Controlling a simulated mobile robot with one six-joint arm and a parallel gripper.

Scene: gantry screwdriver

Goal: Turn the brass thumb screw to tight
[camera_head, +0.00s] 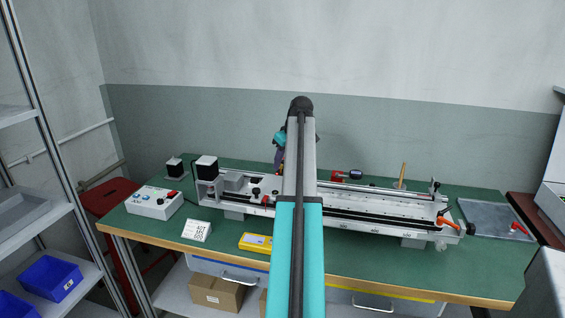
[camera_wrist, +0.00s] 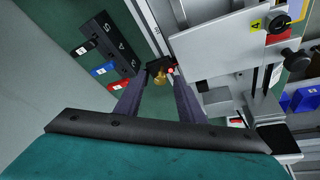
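A small brass thumb screw (camera_wrist: 160,77) shows in the wrist view, near the top middle, beside a black block and a small red part. My gripper (camera_wrist: 160,85) has its two dark purple fingers apart. The screw appears in the gap between the fingertips; I cannot tell whether it lies between them or just beyond, and no contact is clear. In the head view my gripper (camera_head: 279,159) is partly hidden behind my arm, left of it, over the rear of the gantry. I cannot make out the brass screw in that view.
The long metal gantry (camera_head: 375,208) spans the green bench (camera_head: 365,262). A white control box (camera_head: 154,202) stands at left. A red-handled screwdriver (camera_head: 346,175) lies behind the gantry. In the wrist view, a black rack with coloured labels (camera_wrist: 104,50) is left and a pale metal plate (camera_wrist: 218,45) right.

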